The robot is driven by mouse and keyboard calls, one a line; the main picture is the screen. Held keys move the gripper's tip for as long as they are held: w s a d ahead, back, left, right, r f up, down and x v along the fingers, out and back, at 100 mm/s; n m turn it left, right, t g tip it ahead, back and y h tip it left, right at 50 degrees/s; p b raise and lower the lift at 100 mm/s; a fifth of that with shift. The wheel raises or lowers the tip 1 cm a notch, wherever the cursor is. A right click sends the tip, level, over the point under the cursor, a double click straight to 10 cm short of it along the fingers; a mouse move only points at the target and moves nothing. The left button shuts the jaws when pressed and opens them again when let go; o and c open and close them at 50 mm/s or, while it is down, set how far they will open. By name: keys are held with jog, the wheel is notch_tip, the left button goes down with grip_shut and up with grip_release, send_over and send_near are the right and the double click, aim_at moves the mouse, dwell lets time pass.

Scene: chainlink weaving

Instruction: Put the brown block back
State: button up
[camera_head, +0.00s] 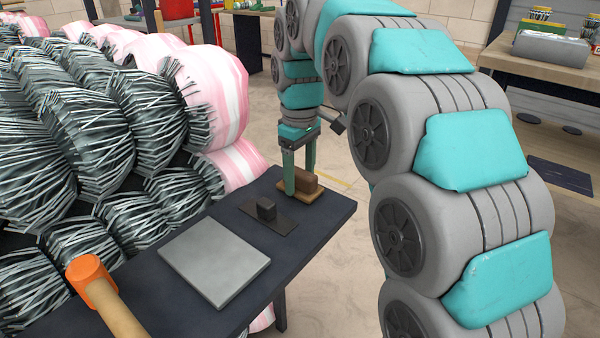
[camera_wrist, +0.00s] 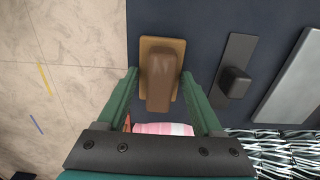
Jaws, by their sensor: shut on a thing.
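The brown block (camera_head: 306,181) is between the fingers of my gripper (camera_head: 299,178), at the far end of the dark table. In the wrist view the block (camera_wrist: 161,80) lies lengthwise between the two green fingers of my gripper (camera_wrist: 160,73), which is shut on it. A tan wooden pad (camera_wrist: 150,42) shows under and around the block; in the head view the pad (camera_head: 285,186) lies on the table top. The block is over the pad and looks low on it; I cannot tell whether it touches.
A dark plate with a black block (camera_head: 266,210) lies beside the pad, and a grey slab (camera_head: 215,260) lies nearer. An orange-headed mallet (camera_head: 92,270) is at the front left. Large wire bundles (camera_head: 120,110) crowd the left. The table's edge (camera_wrist: 127,30) is close to the pad.

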aim_at(297, 172)
jog(key=o, duration=1.4)
jog(key=shift+o, duration=0.2)
jog(key=shift+w+r, duration=0.1)
jog(key=shift+r, duration=0.4)
jog(key=shift+s+a+r, duration=0.1)
jog(key=shift+a+r, duration=0.1)
jog(key=shift+r, duration=1.55)
jog(key=shift+s+a+r, duration=0.1)
jog(key=shift+a+r, duration=0.05)
jog(key=shift+r, duration=1.6)
jog(key=s+d+f+m, duration=0.1)
jog(key=s+d, duration=0.1)
jog(key=s+d+f+m, duration=0.1)
jog(key=s+d, duration=0.1)
jog(key=s, duration=0.1)
jog(key=s+d+f+m, duration=0.1)
jog(key=s+d+f, duration=0.1)
jog(key=s+d, duration=0.1)
jog(key=shift+g, duration=0.3)
jog(key=s+d+f+m, duration=0.2)
jog(key=s+f, duration=0.3)
jog(key=s, duration=0.3)
jog(key=s+d+f+m, duration=0.3)
jog(key=s+d+f, duration=0.1)
jog(key=s, duration=0.4)
jog(key=s+d+f+m+g, duration=0.1)
jog(key=s+d+f+m, duration=0.1)
jog(key=s+f, duration=0.5)
jog(key=shift+s+d, duration=0.4)
jog(key=shift+s, duration=0.5)
